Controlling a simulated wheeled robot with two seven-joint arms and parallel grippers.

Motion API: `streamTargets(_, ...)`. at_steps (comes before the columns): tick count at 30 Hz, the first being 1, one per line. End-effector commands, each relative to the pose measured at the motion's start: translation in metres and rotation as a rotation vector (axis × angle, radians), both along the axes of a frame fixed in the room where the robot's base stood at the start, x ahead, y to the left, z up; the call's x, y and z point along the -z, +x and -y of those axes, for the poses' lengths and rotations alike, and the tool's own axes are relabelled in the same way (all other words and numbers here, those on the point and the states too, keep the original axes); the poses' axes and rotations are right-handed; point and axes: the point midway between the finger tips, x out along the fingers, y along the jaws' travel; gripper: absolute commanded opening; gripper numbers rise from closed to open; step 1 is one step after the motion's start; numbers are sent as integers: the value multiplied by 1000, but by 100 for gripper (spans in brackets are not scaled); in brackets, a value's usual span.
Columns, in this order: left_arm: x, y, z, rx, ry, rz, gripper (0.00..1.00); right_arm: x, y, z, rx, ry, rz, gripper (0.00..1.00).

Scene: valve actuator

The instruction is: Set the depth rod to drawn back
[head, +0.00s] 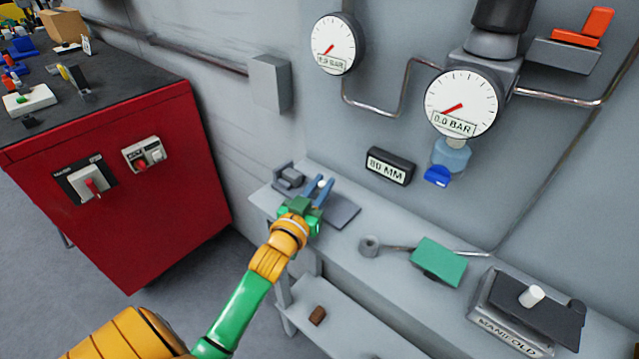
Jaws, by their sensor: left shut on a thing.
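A grey slide-like fixture, which seems to carry the depth rod, sits at the left end of the grey bench; its grey block (289,178) is at the left and its flat plate (344,214) at the right. A small white knob (322,183) shows between the blue fingers of my left gripper (320,188). The gripper is shut on this knob, and the green palm hides much of the fixture. A dark readout (390,166) on the wall behind shows 80 MM. My right gripper is out of view.
Right along the bench (400,265) are a green block (439,260) on a grey rod and a manifold box (525,312) with a white knob. Two wall gauges (333,45) hang above. A red cabinet (150,210) stands left.

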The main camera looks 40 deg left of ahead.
Motion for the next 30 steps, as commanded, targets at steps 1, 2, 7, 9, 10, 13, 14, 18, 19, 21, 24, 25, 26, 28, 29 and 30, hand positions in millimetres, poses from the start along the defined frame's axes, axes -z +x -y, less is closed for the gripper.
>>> streamTargets(1,3,0,1,1,-5,-7,0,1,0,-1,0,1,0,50)
streamTargets(2,3,0,1,1,-6,-7,0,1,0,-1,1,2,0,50)
streamTargets(7,3,0,0,0,-4,-5,52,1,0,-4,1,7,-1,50)
streamTargets(9,2,0,0,-1,-4,-5,52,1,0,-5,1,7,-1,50)
streamTargets(10,2,0,0,-1,-3,-5,52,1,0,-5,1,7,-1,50)
streamTargets(13,2,0,0,-1,-3,-5,52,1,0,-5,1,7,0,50)
streamTargets(14,2,-1,0,-1,-3,-5,52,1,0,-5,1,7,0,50)
streamTargets(18,4,-21,5,0,-3,-8,52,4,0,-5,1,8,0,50)
streamTargets(19,5,-28,6,0,-4,-8,52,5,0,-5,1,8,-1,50)
streamTargets(21,5,-43,10,0,-3,-9,52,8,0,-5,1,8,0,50)
streamTargets(24,5,-59,13,0,-3,-9,52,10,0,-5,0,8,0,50)
streamTargets(25,5,-63,14,1,-2,-8,52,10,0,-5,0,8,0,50)
streamTargets(26,4,-65,15,1,-1,-8,52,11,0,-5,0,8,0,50)
streamTargets(28,3,-68,15,1,-2,-7,52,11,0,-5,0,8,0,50)
streamTargets(29,3,-69,16,1,-1,-7,52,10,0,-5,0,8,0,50)
streamTargets(30,2,-69,16,1,-1,-6,52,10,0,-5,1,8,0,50)
